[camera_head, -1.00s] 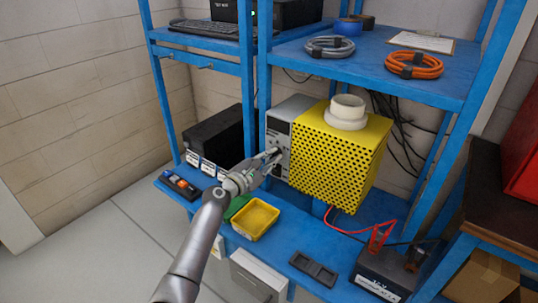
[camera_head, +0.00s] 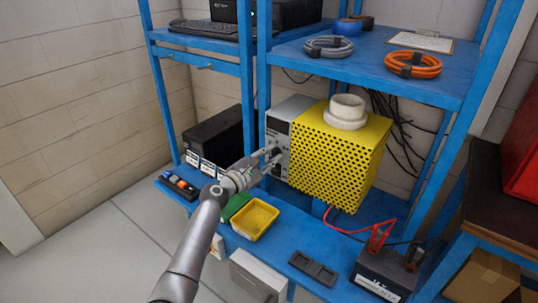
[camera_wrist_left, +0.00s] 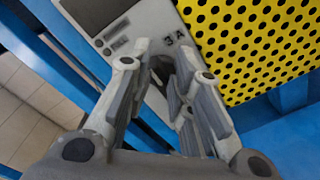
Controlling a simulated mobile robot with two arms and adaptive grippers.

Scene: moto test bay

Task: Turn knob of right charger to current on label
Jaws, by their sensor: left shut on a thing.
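The right charger is a light grey box (camera_head: 288,110) on the blue shelf, left of a yellow perforated box. Its front panel (camera_wrist_left: 194,57) shows in the left wrist view, with a dark display and a small mark that looks like "3 A". My left gripper (camera_head: 275,157) is at this panel. Its fingers are closed around the dark knob (camera_wrist_left: 163,68), seen between the fingertips in the left wrist view. My right gripper is not in view.
The yellow perforated box (camera_head: 335,165) stands close on the right. A black unit (camera_head: 217,133) is on the left. A yellow tray (camera_head: 255,219) and a black battery (camera_head: 385,272) with red leads are on the lower shelf. Blue posts frame the charger.

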